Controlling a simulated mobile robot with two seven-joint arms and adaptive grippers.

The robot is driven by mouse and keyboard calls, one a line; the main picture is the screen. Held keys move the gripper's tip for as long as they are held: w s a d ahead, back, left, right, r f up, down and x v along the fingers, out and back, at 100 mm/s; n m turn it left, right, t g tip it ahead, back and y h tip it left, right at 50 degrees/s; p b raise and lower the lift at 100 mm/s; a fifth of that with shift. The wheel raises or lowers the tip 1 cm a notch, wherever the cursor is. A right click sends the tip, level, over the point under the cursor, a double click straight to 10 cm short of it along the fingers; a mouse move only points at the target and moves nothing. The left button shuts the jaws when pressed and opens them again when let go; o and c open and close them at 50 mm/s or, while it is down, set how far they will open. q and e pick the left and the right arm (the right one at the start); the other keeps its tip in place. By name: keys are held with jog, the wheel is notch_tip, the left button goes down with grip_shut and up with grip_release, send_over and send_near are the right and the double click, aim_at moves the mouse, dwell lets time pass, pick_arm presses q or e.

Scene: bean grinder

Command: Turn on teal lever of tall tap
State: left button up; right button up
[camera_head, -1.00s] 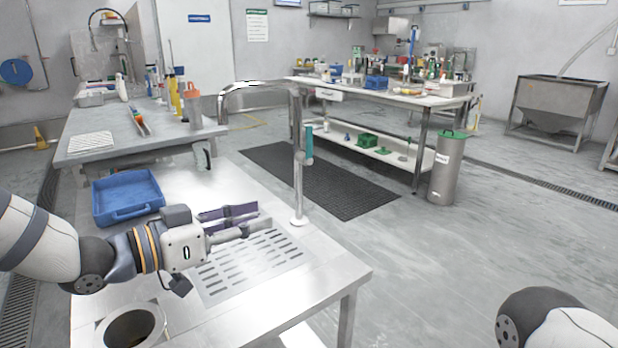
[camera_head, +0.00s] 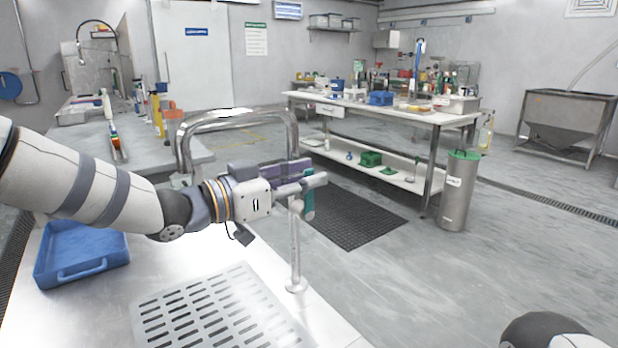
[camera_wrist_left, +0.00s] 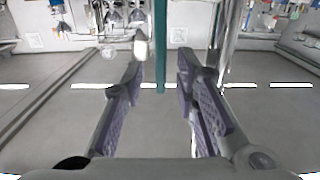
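The tall tap (camera_head: 294,250) is a chrome post with a spout arching left, standing on the metal counter. Its teal lever (camera_head: 308,205) hangs upright beside the post, its upper part hidden behind my left gripper (camera_head: 314,172). In the left wrist view, the teal lever (camera_wrist_left: 160,40) lies in the gap between the open fingertips (camera_wrist_left: 163,62), with space on both sides. The tap post (camera_wrist_left: 229,40) stands behind the right-hand finger there. I cannot tell how deep the lever sits between the fingers. My right gripper is out of view.
A slotted drain plate (camera_head: 215,310) lies in the counter below the gripper. A blue tray (camera_head: 82,255) sits at the left. A grey bin with a green lid (camera_head: 459,190) stands on the floor to the right. The counter around the tap base is clear.

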pick_arm(q)
jog(key=shift+w+d, duration=0.25)
jog(key=shift+d, duration=0.1)
jog(key=shift+r, duration=0.1)
grip_shut()
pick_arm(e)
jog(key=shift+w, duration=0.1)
